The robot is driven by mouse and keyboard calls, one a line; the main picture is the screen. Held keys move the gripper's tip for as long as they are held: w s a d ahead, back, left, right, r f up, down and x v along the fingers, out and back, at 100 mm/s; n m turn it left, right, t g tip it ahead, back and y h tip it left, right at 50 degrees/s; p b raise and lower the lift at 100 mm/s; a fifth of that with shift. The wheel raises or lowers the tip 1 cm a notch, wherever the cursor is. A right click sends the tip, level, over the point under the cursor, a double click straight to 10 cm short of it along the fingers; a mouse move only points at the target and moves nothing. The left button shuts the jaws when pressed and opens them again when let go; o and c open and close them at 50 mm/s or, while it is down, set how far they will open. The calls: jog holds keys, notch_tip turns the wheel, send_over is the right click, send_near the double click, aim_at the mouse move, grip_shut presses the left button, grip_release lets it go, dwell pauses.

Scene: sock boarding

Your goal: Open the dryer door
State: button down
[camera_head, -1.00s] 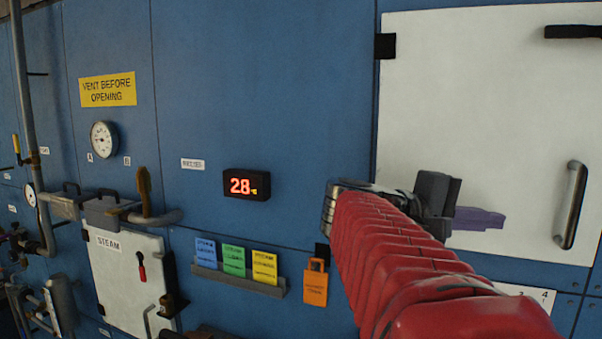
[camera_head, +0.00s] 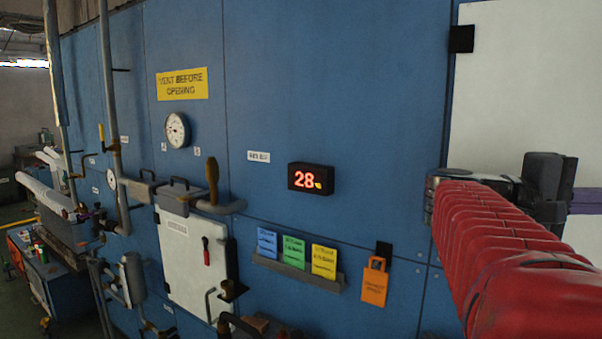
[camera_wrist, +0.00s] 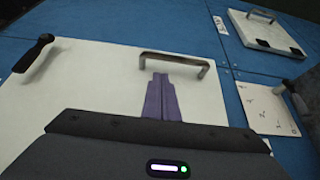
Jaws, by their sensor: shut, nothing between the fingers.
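The large white door (camera_head: 525,85) stands at the right of the head view, cut off by the picture edge. In the wrist view the white door (camera_wrist: 75,95) fills the left and middle. It carries a silver bar handle (camera_wrist: 178,57) and, at the upper left, a black lever handle (camera_wrist: 36,52). My gripper (camera_wrist: 161,76) has its purple fingers together, with nothing between them. The tips appear just short of the silver bar, near its left end. I cannot tell whether they touch it. In the head view the door handles are out of the picture.
A blue panel wall holds a red digital display (camera_head: 311,178), a pressure gauge (camera_head: 177,130), a yellow vent-before-opening sign (camera_head: 182,84), colored cards (camera_head: 294,252) and an orange tag (camera_head: 374,282). A smaller white door (camera_head: 183,255) and pipes (camera_head: 112,150) stand left.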

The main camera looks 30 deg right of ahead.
jog(key=x, duration=0.7)
jog(key=shift+s+d, duration=0.2)
jog(key=shift+d, duration=0.15)
